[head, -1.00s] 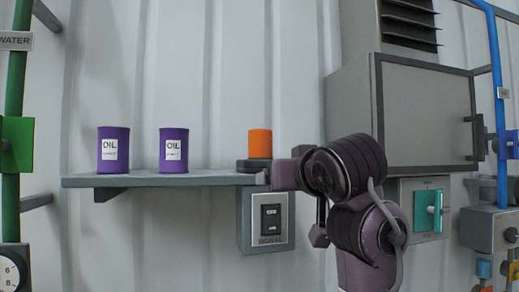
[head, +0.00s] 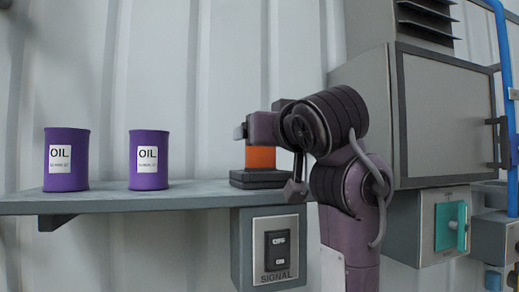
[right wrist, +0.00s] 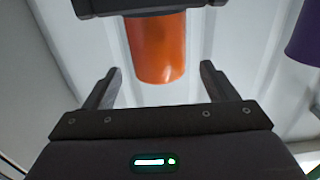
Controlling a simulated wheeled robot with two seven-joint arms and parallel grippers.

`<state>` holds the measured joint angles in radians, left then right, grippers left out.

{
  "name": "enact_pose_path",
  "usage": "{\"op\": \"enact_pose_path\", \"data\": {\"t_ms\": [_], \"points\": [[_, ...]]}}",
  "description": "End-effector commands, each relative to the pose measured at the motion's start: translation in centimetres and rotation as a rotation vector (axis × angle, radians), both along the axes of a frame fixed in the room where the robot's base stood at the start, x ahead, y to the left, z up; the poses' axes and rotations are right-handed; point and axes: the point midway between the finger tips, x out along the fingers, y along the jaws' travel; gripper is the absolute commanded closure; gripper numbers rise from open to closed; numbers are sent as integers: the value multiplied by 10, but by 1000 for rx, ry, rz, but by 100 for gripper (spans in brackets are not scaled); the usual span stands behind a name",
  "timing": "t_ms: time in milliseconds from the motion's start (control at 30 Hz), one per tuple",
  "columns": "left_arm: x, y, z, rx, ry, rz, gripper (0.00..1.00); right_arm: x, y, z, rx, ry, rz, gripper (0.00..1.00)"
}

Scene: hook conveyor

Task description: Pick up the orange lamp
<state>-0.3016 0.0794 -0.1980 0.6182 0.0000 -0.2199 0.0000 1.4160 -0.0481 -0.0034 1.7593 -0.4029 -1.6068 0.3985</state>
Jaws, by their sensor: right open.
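The orange lamp (head: 261,158) stands upright on a dark base (head: 258,180) at the right end of the grey shelf in the head view. My right arm hides its upper part there. In the right wrist view the lamp (right wrist: 157,48) appears upside down, with its dark base at the top edge. My right gripper (right wrist: 160,76) is open and empty, one finger to each side of the lamp's line. The lamp lies ahead of it, and I cannot tell whether it is between the fingers. My left gripper is not in view.
Two purple oil cans (head: 66,160) (head: 149,160) stand on the shelf (head: 200,196) left of the lamp. A signal switch box (head: 270,246) hangs below the shelf. A grey cabinet (head: 445,118) and a box with a teal handle (head: 451,226) are to the right.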

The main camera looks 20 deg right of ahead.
Motion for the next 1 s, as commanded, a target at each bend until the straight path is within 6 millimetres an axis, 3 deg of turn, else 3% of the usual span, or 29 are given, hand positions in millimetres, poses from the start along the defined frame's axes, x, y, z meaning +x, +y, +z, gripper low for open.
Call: {"op": "enact_pose_path", "data": {"t_ms": [100,233,400,533,633,1000], "points": [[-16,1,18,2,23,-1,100,15,0,4,-1,5,-2,21],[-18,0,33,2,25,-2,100,32,0,2,-2,6,-3,21],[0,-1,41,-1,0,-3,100,48,1,-1,-1,3,-1,21],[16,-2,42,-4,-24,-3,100,49,1,-2,0,1,0,21],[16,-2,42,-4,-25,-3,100,49,2,-2,0,1,0,21],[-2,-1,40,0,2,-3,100,48,2,-2,0,1,0,68]]}}
